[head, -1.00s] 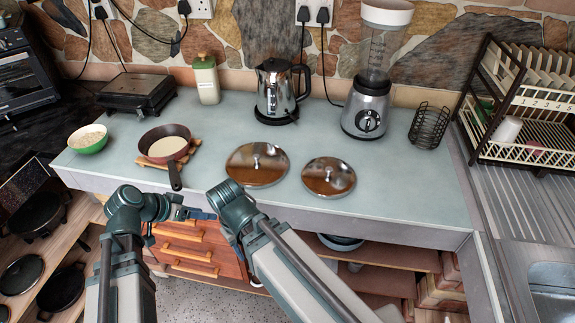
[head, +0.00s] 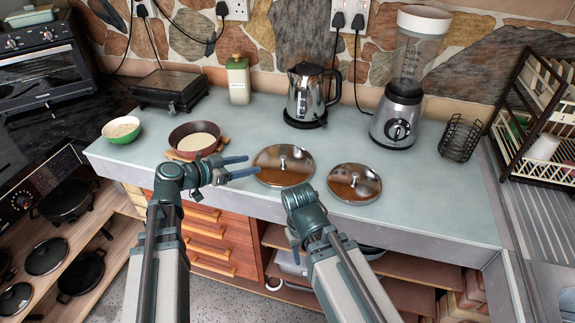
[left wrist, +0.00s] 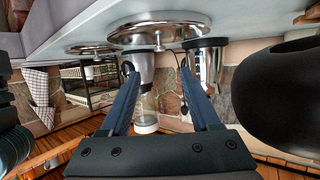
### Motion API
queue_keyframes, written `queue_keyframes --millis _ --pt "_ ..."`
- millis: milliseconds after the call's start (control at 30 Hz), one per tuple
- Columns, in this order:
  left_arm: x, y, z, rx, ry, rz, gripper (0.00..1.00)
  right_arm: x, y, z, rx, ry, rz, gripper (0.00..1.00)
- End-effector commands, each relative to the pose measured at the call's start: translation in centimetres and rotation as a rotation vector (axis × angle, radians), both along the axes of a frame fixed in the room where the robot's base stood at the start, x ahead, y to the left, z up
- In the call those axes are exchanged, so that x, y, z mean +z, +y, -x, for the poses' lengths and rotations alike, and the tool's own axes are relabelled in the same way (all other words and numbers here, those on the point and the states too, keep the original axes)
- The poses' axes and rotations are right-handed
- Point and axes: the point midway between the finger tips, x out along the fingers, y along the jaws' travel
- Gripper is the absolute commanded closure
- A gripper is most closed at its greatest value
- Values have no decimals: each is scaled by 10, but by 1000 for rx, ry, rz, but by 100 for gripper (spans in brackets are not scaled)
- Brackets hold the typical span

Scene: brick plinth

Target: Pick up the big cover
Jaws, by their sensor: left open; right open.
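The big cover (head: 283,178) is a round, shiny steel lid with a small knob on top. It lies flat on the counter in the middle of the head view. In the left wrist view, which is upside down, the big cover (left wrist: 145,31) lies beyond my fingers. My left gripper (head: 251,166) is open and empty, its two blue fingers pointing right at the cover's left edge. It also shows in the left wrist view (left wrist: 157,75), the knob between the fingertips in line of sight. My right gripper (head: 294,240) is at the counter's front edge, its fingers mostly hidden.
A smaller cover (head: 354,190) lies to the right of the big one. A pan (head: 194,138) on a wooden board stands behind my left gripper. A kettle (head: 306,95) and a blender (head: 398,119) stand behind the covers. The right front of the counter (head: 430,205) is clear.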

Motion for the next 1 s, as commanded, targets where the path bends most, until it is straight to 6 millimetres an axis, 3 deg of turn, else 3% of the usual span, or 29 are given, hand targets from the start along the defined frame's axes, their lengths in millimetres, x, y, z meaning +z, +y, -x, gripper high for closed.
queue_keyframes --millis 400,767,1000 --pt "-27 -52 -41 -3 1 -2 37 -26 0 0 0 0 0 50" --pt "-29 -59 -47 -1 2 -1 37 -28 0 0 0 0 0 50" --pt "-41 -80 -64 -4 2 -1 37 -40 0 0 0 0 0 50"
